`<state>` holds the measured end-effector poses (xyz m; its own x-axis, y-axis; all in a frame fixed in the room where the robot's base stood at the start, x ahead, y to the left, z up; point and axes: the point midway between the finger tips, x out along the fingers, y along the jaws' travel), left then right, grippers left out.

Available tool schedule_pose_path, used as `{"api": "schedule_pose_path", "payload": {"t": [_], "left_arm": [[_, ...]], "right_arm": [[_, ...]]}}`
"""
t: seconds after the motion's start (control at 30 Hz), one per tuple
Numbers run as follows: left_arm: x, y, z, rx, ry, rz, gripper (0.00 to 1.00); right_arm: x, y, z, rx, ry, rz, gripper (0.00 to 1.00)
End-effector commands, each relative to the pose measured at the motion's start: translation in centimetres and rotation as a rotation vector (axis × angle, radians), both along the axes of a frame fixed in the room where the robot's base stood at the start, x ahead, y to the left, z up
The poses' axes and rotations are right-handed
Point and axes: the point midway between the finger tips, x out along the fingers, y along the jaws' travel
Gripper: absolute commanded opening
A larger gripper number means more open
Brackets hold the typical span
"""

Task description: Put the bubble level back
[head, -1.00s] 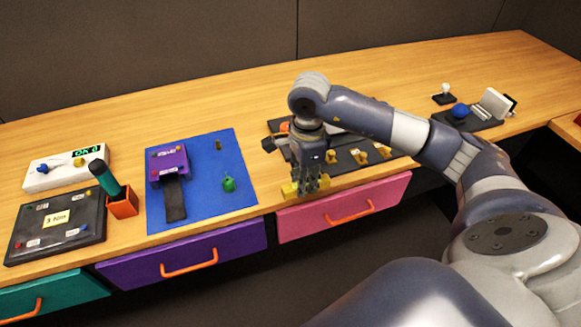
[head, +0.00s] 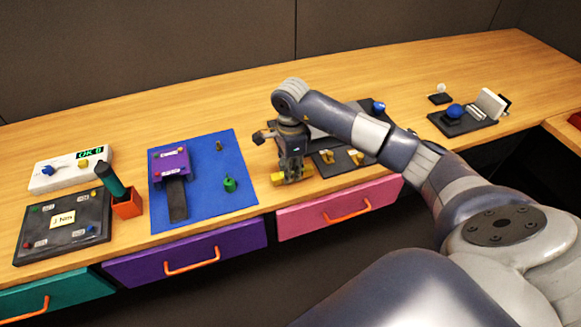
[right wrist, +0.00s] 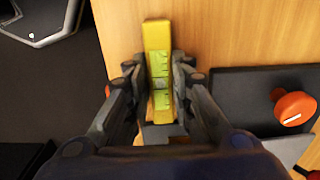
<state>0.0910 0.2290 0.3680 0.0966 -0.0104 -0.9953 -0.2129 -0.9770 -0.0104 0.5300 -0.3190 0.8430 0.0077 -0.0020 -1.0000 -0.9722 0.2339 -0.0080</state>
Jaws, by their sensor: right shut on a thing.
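The bubble level is a yellow bar with greenish vials. In the head view its ends (head: 277,179) stick out on either side of my right gripper (head: 292,176). In the right wrist view the level (right wrist: 158,62) lies lengthwise between the two fingers of the right gripper (right wrist: 158,88), which are shut on it. It is over the wooden bench near the front edge, to the left of the dark panel (head: 325,166). I cannot tell whether it touches the wood. My left gripper is not in view. My right arm hides part of the dark panel.
A blue mat (head: 205,215) with a purple device (head: 170,166) and a small green item (head: 230,185) is to the left. An orange holder (head: 127,206) stands farther left. A red-orange knob (right wrist: 295,107) sits on the dark panel. The bench behind is clear.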

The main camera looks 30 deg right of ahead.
Motion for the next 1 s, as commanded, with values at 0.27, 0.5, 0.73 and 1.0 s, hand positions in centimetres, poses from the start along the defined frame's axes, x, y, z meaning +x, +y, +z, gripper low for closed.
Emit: {"api": "schedule_pose_path", "payload": {"t": [0.27,0.5,0.73,1.0], "left_arm": [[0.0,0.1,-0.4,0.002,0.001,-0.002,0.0],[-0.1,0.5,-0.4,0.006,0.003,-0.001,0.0],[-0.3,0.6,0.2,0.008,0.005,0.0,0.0],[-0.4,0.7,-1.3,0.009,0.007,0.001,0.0]], "right_arm": [[0.0,0.0,-0.3,-0.001,0.0,0.0,0.33],[0.0,0.0,-0.3,0.0,0.001,0.0,0.41],[0.0,0.0,0.3,0.001,0.0,0.0,0.41],[0.1,0.0,5.2,0.0,-0.006,0.002,0.41]]}}
